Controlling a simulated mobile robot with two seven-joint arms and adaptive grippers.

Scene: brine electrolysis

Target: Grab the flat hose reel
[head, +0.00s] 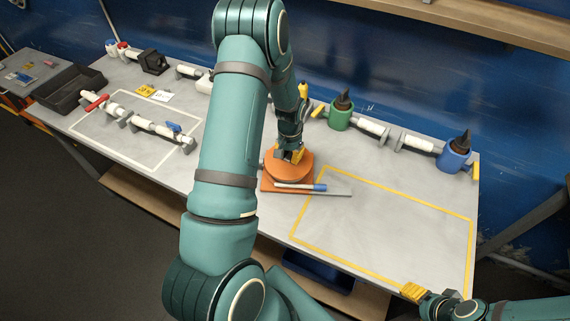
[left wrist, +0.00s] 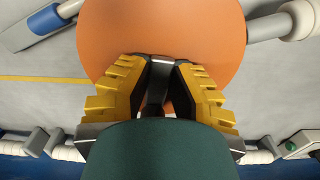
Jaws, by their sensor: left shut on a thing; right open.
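The flat hose reel is an orange disc (head: 288,166) on a square orange base, resting on the grey table in the middle of the head view. It fills the upper middle of the left wrist view (left wrist: 165,28). My left gripper (head: 291,154) comes down onto the reel from above. In the left wrist view its yellow-padded fingers (left wrist: 160,85) are shut around a dark upright part at the reel's middle, mostly hidden between them. My right gripper (head: 430,295) is open and empty at the table's front right corner, apart from the reel.
A blue-ended hose piece (head: 305,187) lies along the reel's front. A yellow outline (head: 380,182) marks free table at right. Green (head: 341,117) and blue (head: 454,157) valve bodies stand along the back. White pipes (head: 150,127) and a black tray (head: 68,90) are at left.

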